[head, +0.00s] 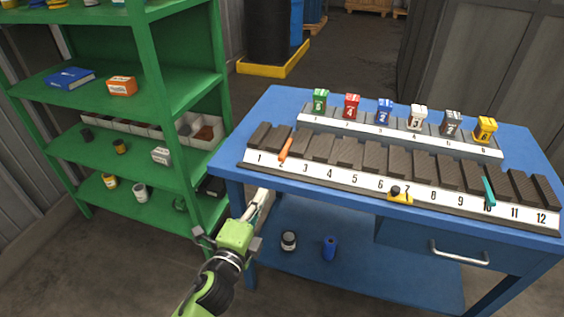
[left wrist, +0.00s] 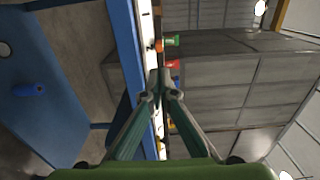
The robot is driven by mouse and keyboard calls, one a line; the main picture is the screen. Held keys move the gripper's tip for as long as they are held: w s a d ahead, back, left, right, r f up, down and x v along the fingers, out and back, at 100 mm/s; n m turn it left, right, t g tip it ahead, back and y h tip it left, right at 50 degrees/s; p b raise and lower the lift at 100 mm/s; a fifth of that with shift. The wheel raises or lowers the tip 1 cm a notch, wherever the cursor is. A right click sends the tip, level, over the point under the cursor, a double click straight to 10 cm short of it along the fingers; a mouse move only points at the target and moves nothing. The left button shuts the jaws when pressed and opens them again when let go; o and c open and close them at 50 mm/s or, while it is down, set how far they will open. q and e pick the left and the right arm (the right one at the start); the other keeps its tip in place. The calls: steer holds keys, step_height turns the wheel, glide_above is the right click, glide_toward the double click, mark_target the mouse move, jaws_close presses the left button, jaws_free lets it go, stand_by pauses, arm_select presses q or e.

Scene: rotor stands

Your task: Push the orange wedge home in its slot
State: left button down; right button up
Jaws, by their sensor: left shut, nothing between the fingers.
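In the left wrist view a small orange patch (left wrist: 158,46) shows just beyond the fingertips, probably the same wedge. My left gripper (head: 265,194) is shut and empty, in front of the blue table's front edge, below and left of the wedge and apart from it. Its fingertips (left wrist: 160,76) meet in the left wrist view. How deep the wedge sits in its slot is hidden. My right gripper is not in view.
A teal wedge (head: 488,191) stands near slot 10. A yellow and black object (head: 399,196) sits at the rack's front near 6 and 7. Several coloured numbered blocks stand on a rear rack (head: 400,139). Green shelves (head: 145,75) stand left of the blue table (head: 265,105).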

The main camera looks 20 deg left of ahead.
mark_target(280, 160)
arm_select(q)
steer(key=w+p, duration=0.1)
steer(key=w, duration=1)
steer(key=shift+w+d+p, duration=0.15)
steer(key=shift+p, duration=0.25)
steer(key=shift+w+f, duration=0.1)
steer(key=shift+w, duration=0.65)
steer(key=shift+w+b, duration=0.3)
steer(key=shift+w, duration=0.4)
steer(key=shift+w+d, duration=0.1)
steer(key=shift+w, duration=0.4)
steer(key=shift+s, duration=0.15)
